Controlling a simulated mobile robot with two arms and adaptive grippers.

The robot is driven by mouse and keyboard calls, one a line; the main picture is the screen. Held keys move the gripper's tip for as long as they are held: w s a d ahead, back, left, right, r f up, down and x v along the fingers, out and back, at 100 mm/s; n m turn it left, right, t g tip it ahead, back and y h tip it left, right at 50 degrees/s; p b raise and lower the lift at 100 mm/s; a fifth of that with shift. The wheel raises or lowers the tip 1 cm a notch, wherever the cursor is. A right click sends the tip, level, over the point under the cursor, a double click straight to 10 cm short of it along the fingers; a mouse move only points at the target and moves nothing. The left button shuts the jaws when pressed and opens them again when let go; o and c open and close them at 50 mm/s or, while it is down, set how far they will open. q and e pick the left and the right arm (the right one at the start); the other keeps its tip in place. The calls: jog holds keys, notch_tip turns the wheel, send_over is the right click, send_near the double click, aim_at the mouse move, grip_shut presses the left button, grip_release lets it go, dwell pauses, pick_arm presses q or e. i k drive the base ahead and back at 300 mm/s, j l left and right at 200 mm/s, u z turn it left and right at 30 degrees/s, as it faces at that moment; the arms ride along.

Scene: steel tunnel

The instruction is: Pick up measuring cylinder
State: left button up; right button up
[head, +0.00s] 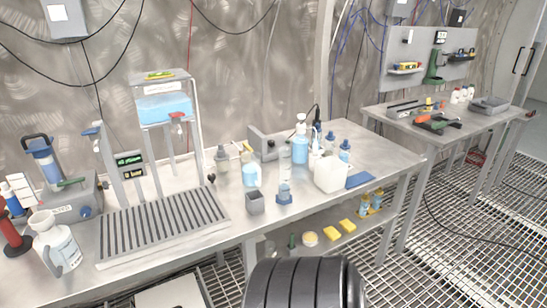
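A clear, narrow vessel with a blue base (285,192), which looks like the measuring cylinder, stands upright near the front edge of the steel bench. A small grey square cup (255,202) stands just left of it, and a white container (330,174) stands to its right. A bottle with blue contents (250,175) is behind it to the left. Neither of my grippers is in view, so nothing is seen touching the cylinder.
The steel bench (215,235) also carries a slatted drain tray (160,228), a stand with a blue-filled tank (165,108), and a white jug (58,245). A blue pad (360,180) lies at right. A second table (450,122) with tools is beyond. Grating covers the floor.

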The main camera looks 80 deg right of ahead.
aim_at(284, 197)
jog(key=z, duration=2.55)
